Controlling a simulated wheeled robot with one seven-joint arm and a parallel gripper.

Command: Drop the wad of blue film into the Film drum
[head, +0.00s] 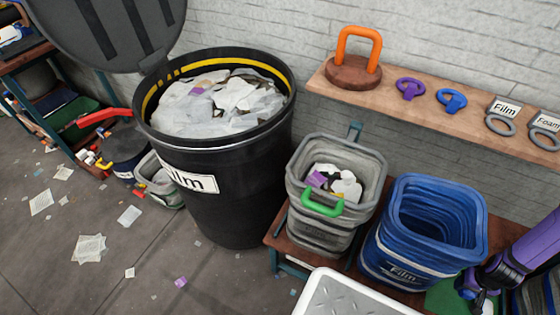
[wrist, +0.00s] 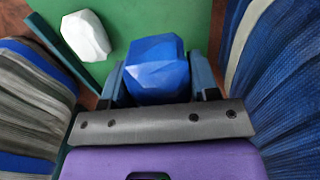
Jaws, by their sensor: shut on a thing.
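The wad of blue film (wrist: 157,65) is a faceted blue lump between the two fingers of my gripper (wrist: 159,82) in the wrist view. My gripper is shut on it, above a green surface (wrist: 180,12). In the head view my gripper (head: 483,288) is at the lower right, beside the blue bin, and I cannot make out the wad there. The Film drum (head: 235,205) is a large black drum with a yellow band inside its rim and a white Film label. Its lid (head: 100,30) stands open, and pale crumpled film fills it nearly to the rim.
Between drum and gripper stand a grey bin (head: 318,235) with a green handle and a stack of blue bins (head: 385,245) labelled Film. A wall shelf (head: 430,120) holds handles and tags. A white lump (wrist: 86,36) lies on the green surface. Paper scraps litter the floor.

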